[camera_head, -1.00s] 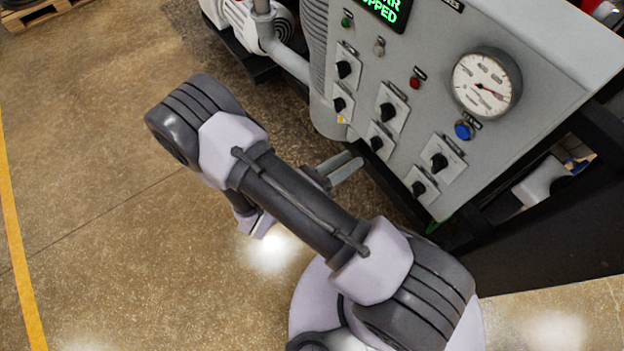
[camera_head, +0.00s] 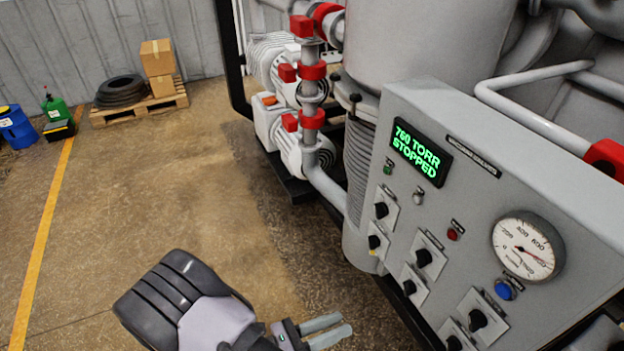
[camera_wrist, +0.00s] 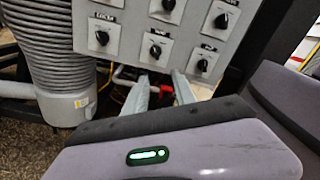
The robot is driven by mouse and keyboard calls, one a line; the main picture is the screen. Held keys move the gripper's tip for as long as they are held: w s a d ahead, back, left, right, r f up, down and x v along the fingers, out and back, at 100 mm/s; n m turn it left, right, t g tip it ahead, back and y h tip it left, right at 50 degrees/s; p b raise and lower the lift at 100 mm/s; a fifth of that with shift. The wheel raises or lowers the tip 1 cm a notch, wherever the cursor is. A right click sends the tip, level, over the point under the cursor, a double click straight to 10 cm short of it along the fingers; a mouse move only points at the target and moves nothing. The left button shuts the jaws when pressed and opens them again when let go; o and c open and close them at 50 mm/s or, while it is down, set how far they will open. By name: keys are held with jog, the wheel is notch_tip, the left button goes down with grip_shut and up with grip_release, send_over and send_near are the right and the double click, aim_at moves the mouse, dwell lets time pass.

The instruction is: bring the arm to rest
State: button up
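My gripper (camera_head: 344,323) is at the bottom of the head view, in front of the furnace's control panel (camera_head: 462,215) and apart from it. In the wrist view, the two pale fingers of my gripper (camera_wrist: 160,77) stand apart with nothing between them, below the lower row of knobs. My arm is folded low, and only its dark joint and pale link show at the bottom of the head view. The rest of the arm is out of frame.
The panel carries several black knobs, a round gauge (camera_head: 527,247) and a display (camera_head: 420,152) reading "760 TORR STOPPED". White pumps and a pipe (camera_head: 325,185) with red clamps stand behind it. The floor (camera_head: 130,210) at left is clear, up to a pallet (camera_head: 140,107) with boxes.

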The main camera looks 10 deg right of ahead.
jog(key=s+r+m+y+b, duration=0.1)
jog(key=r+m+y+b, duration=0.3)
jog(key=m, duration=0.6)
jog(key=s+d+r+m+y+b, duration=0.1)
jog(key=r+m+y+b, duration=0.3)
jog(key=m+y, duration=0.4)
jog(key=s+d+r+m+y+b, duration=0.1)
jog(key=s+r+m+y+b, duration=0.2)
jog(key=m, duration=1)
jog(key=r+y+b, duration=0.1)
jog(key=y+b, duration=0.1)
jog(key=y, duration=0.1)
jog(key=shift+s+d+m+t+y, duration=0.2)
jog(key=shift+m+t+y, duration=0.1)
jog(key=shift+y, duration=0.1)
